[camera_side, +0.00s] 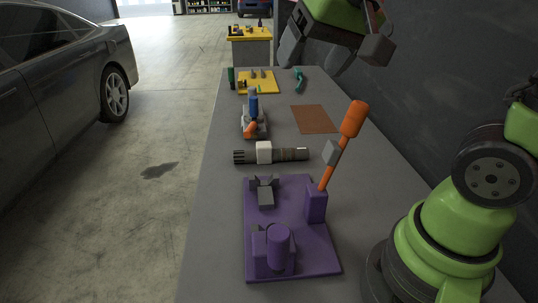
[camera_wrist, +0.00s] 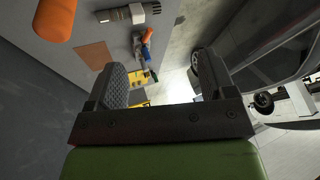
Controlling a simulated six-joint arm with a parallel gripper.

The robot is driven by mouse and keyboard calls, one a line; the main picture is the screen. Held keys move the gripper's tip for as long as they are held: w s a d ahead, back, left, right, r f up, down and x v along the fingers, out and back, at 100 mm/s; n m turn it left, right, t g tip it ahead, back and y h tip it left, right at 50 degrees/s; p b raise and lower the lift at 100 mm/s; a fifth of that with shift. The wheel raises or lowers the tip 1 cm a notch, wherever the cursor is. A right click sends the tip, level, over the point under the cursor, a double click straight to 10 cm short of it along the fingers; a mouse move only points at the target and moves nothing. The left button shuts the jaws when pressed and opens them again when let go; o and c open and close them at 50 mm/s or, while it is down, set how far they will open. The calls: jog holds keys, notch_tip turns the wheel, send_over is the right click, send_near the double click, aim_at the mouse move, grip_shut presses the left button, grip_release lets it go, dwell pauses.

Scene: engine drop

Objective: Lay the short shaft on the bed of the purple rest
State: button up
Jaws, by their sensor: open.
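The short shaft (camera_side: 264,153), dark with a white collar and a ribbed left end, lies crosswise on the bench behind the purple rest. It also shows at the top of the wrist view (camera_wrist: 137,13). The purple rest (camera_side: 313,252) stands on the near part of the bench. Grey bearing pieces sit on its left part, a purple cylinder stands at its front, and an orange-handled lever (camera_side: 352,119) leans up from a post on its right. My gripper (camera_side: 334,50) is open and empty, high above the bench, apart from shaft and rest. It also shows in the wrist view (camera_wrist: 161,72).
Behind the shaft are a blue and orange tool on a small block (camera_side: 254,118) and a brown mat (camera_side: 314,119). A yellow plate (camera_side: 262,82) and a green curved part (camera_side: 299,79) lie farther back. The lever's orange handle (camera_wrist: 55,18) stands tall.

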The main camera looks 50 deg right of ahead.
jog(key=w+d+f+m+g+h, duration=0.1)
jog(key=w+d+f, duration=0.2)
jog(key=w, duration=0.4)
jog(key=m+g+h, duration=0.1)
jog(key=m+h, duration=0.1)
send_near(264, 144)
jog(key=f, duration=0.1)
jog(key=w+d+f, duration=0.1)
jog(key=w+f, duration=0.1)
jog(key=shift+d+g, duration=0.25)
jog(key=shift+g, duration=0.15)
jog(key=shift+a+x, duration=0.1)
jog(key=shift+x, duration=1.3)
jog(key=shift+a+x, duration=0.15)
jog(key=shift+x, duration=1.2)
jog(key=shift+s+f, duration=0.1)
jog(key=shift+s, duration=0.05)
jog(key=c, duration=1.4)
